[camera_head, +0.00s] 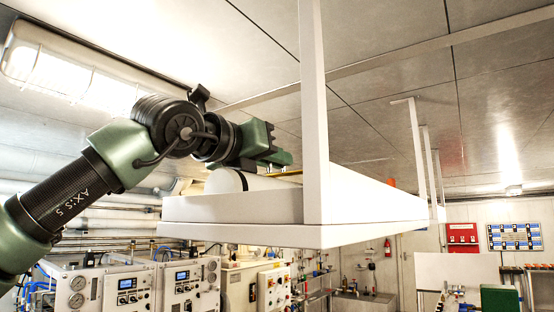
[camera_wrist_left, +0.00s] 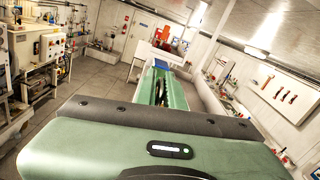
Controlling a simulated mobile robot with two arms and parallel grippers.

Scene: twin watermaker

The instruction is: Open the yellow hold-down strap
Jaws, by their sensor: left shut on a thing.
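My left gripper (camera_head: 284,158) reaches in from the left, above a raised white shelf. The yellow hold-down strap (camera_head: 287,173) shows as a thin yellow strip just below its fingers, beside a white rounded vessel (camera_head: 224,181) on the shelf. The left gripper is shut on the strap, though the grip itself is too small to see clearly. In the left wrist view the green gripper (camera_wrist_left: 160,78) points away from the camera, with a small blue part at its tip. The strap cannot be made out there. My right gripper is in neither view.
The white shelf (camera_head: 280,236) hangs on a white upright post (camera_head: 314,110), just right of the gripper. A ceiling lamp (camera_head: 70,70) is close to the arm at upper left. Control panels (camera_head: 128,284) stand below. Open floor (camera_wrist_left: 60,85) shows at left in the wrist view.

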